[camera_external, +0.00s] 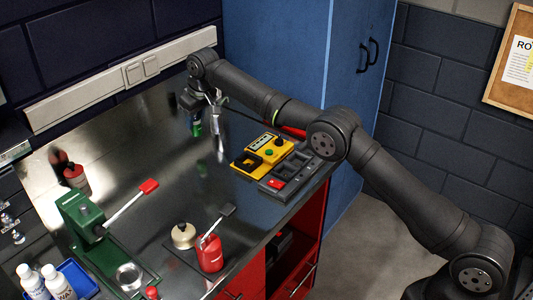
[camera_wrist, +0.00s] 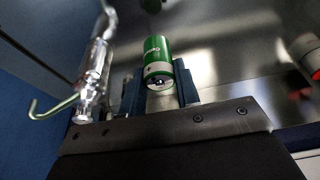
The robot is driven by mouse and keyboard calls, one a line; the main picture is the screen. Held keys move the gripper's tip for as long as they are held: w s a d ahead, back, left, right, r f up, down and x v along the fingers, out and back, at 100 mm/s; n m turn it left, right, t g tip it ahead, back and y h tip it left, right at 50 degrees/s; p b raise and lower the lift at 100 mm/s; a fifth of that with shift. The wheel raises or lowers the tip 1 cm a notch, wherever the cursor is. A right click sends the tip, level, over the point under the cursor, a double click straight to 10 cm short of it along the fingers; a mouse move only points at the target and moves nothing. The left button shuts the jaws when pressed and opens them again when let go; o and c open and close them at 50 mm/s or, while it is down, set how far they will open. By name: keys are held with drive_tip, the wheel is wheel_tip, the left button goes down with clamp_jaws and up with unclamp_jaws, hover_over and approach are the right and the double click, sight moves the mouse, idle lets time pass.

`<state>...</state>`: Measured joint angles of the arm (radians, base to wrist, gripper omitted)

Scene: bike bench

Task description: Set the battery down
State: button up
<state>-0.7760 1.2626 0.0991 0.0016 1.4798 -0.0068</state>
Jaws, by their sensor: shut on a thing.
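The battery (camera_external: 197,129) is a small green cylinder with a silver-white end, held upright below my wrist at the back of the metal bench. My gripper (camera_external: 196,118) is shut on it. In the wrist view, the battery (camera_wrist: 158,62) sits between the two dark blue fingers of my gripper (camera_wrist: 160,92), its pale terminal end towards the camera. A green reflection lies beyond it on the shiny surface. I cannot tell the exact gap between battery and bench.
A silver hooked tool (camera_external: 219,125) stands close right of my gripper and shows large in the wrist view (camera_wrist: 92,75). A yellow tester (camera_external: 262,155) and dark tray (camera_external: 290,172) lie right. A green press (camera_external: 90,225) and red can (camera_external: 209,253) stand in front. The bench middle is clear.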

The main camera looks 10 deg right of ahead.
sight(198, 133)
drive_tip(key=shift+f, duration=2.6)
drive_tip(key=shift+f, duration=0.1)
drive_tip(key=o, duration=1)
drive_tip(key=shift+f, duration=0.1)
drive_tip(key=shift+o, duration=0.2)
drive_tip(key=v, duration=1.2)
